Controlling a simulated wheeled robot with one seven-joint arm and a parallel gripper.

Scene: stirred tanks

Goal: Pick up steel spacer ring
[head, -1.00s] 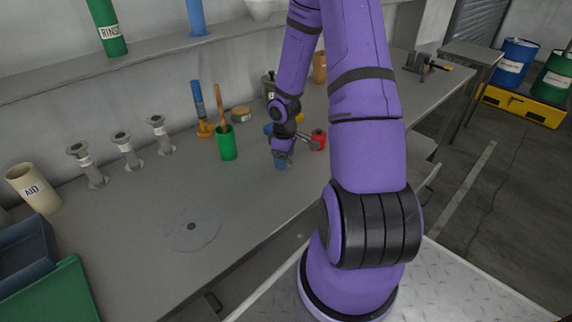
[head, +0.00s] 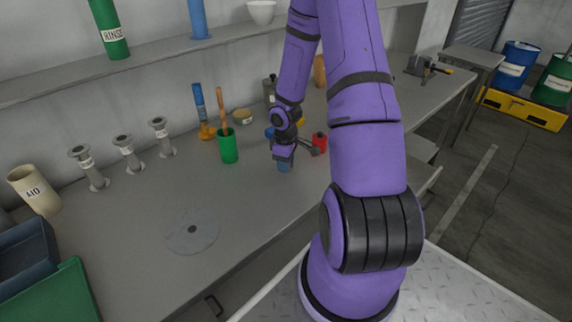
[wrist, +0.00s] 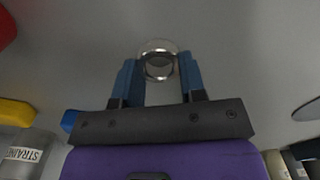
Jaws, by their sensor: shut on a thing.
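The steel spacer ring (wrist: 158,48) is a small shiny metal ring, seen in the wrist view between the tips of my blue fingers. My gripper (wrist: 159,75) is shut on the ring, with a finger at each side of it. In the head view my gripper (head: 284,166) is low over the grey bench, right of a green cup; the ring cannot be made out there. Whether the ring touches the bench is hard to tell.
The green cup (head: 228,146) with a wooden handle stands left of my gripper. A red object (head: 319,143) stands close on the right. Several flanged pipe pieces (head: 124,150) stand at the left. A flat grey disc (head: 192,232) lies on the open front of the bench (head: 140,225).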

